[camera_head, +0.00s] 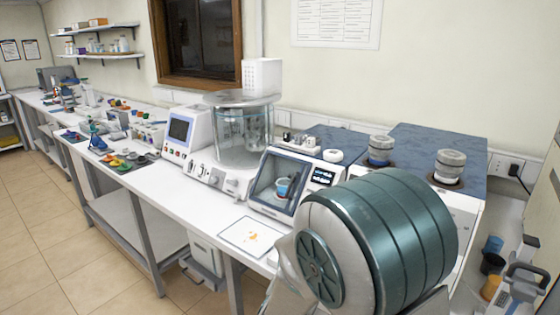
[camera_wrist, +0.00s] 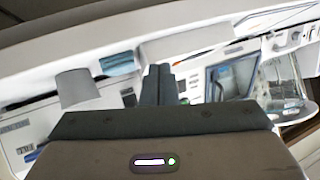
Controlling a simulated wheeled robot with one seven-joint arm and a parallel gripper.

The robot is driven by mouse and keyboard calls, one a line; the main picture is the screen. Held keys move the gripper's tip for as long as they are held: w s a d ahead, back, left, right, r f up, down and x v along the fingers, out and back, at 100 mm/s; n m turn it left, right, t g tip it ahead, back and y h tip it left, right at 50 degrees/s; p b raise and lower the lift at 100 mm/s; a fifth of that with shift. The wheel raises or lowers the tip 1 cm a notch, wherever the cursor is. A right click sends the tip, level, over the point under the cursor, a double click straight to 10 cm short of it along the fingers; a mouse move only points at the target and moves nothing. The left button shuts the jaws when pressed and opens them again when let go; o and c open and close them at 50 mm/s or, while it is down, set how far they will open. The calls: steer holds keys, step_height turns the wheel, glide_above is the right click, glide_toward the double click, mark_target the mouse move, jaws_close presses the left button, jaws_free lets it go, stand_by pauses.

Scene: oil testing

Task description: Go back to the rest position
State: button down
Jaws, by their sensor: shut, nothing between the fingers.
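My gripper (camera_wrist: 157,84) shows in the wrist view. Its two dark fingers are shut together with nothing between them. It is in the air in front of the bench machines, touching nothing that I can see. In the head view a large teal and grey joint of my arm fills the lower right and hides part of the bench. The gripper itself does not show there.
A long white bench (camera_head: 172,179) runs along the wall. On it stand a glass bath tester (camera_head: 243,135), a small tester holding a blue cup (camera_head: 283,187) and blue-topped machines (camera_head: 425,155). A stained white sheet (camera_head: 247,234) lies at the front edge. Floor (camera_head: 60,235) at left is clear.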

steer(key=s+r+n+g+y, duration=0.3)
steer(key=s+r+n+y, duration=0.1)
steer(key=s+r+y, duration=0.25)
steer(key=s+d+r+n+g+h, duration=0.1)
steer(key=s+d+r+g, duration=0.1)
steer(key=s+d, duration=0.3)
steer(key=s+d+r+n+g+h, duration=0.1)
steer(key=s+d+r+g+h, duration=0.1)
steer(key=s+d, duration=0.3)
steer(key=s+g, duration=0.1)
steer(key=s, duration=0.3)
steer(key=shift+s+r, duration=0.25)
